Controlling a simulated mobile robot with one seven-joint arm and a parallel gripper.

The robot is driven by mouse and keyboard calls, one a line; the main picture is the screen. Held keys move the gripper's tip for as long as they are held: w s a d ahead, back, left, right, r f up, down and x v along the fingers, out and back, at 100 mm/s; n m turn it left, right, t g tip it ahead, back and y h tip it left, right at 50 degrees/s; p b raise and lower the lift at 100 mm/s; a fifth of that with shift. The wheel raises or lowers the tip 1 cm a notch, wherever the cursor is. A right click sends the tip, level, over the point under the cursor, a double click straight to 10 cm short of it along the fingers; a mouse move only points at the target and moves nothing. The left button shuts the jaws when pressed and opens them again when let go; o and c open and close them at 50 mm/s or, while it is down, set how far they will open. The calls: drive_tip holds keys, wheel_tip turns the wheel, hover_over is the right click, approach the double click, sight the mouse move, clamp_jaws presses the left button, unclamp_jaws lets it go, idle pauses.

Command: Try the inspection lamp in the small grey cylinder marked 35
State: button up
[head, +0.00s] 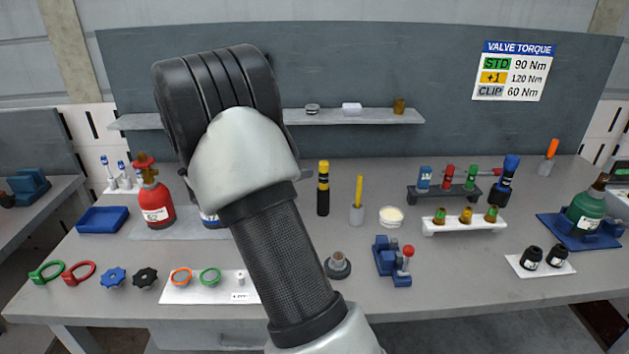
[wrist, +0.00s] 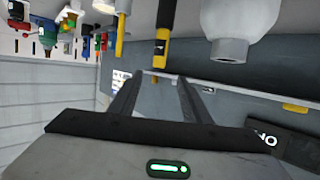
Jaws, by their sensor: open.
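My gripper (wrist: 157,80) shows in the wrist view with its two fingers apart and nothing between them; my arm hides it in the head view. A pale grey cylinder (wrist: 238,30) with a bare neck is near it in the wrist view, which appears upside down. In the head view my arm covers most of it; no 35 is readable. A black-and-yellow torch-like tool (head: 323,190) stands upright on the bench, also in the wrist view (wrist: 162,42). A yellow stick (head: 358,190) stands in a grey holder (head: 357,215). I cannot tell which is the lamp.
A red cylinder (head: 154,205) stands left, a green cylinder (head: 586,212) in a blue cradle far right. A blue clamp (head: 390,262), racks of small bottles (head: 463,222) and a shelf (head: 370,117) surround the middle. Rings and knobs (head: 113,278) lie front left.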

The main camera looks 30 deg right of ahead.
sight(320, 165)
drive_tip(key=x, duration=1.1)
drive_tip(key=shift+b, duration=0.35)
drive_tip(key=x, duration=0.2)
drive_tip(key=f+x, duration=0.1)
drive_tip(key=x, duration=0.2)
drive_tip(key=shift+f, duration=0.15)
drive_tip(key=shift+s+a, duration=0.1)
clamp_jaws()
